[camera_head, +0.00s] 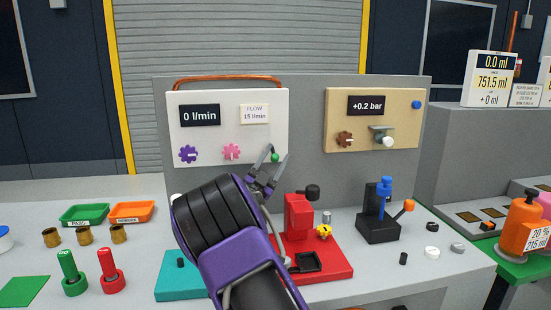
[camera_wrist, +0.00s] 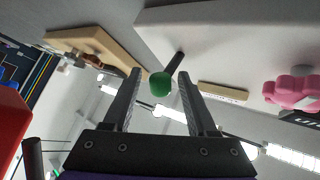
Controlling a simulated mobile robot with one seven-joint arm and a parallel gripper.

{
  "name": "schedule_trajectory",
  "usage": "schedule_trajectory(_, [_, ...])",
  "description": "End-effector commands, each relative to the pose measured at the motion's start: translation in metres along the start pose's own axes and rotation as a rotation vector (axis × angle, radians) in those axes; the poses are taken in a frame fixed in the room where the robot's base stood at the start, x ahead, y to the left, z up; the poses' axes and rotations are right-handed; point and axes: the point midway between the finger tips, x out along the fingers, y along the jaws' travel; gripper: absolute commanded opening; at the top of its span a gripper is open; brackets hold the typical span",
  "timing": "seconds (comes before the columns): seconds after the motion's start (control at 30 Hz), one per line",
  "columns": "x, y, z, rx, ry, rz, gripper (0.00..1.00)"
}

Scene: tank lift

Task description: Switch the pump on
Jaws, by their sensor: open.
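The white panel (camera_head: 212,122) on the grey wall carries a dark display reading 0 l/min (camera_head: 200,115) and a label, FLOW 15 l/min (camera_head: 255,113). A small lever with a green ball end (camera_head: 275,157) sticks out at its lower right; in the wrist view the green ball (camera_wrist: 161,84) and dark stem show clearly. My gripper (camera_head: 275,153) is open at this lever. In the wrist view my gripper (camera_wrist: 159,75) has its two fingertips on either side of the green ball, with gaps showing and nothing held.
A purple knob (camera_head: 188,154) and a pink knob (camera_head: 232,151) sit left of the lever. A beige panel (camera_head: 345,119) reading +0.2 bar hangs to the right. Below stand a red device (camera_head: 298,217) and a black stand with a blue-topped lever (camera_head: 379,226).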

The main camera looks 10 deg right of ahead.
Motion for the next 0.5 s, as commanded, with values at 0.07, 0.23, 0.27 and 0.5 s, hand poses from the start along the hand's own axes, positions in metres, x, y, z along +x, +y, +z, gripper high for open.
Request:
schedule_trajectory(0.07, [0.000,0.000,-0.001,0.001,0.001,-0.001,0.58])
schedule_trajectory(0.23, [-0.012,-0.001,0.000,0.000,0.000,-0.001,0.58])
schedule_trajectory(0.27, [-0.016,-0.001,0.000,0.000,-0.002,-0.001,0.58])
schedule_trajectory(0.5, [-0.065,-0.013,-0.017,0.003,-0.004,-0.002,0.58])
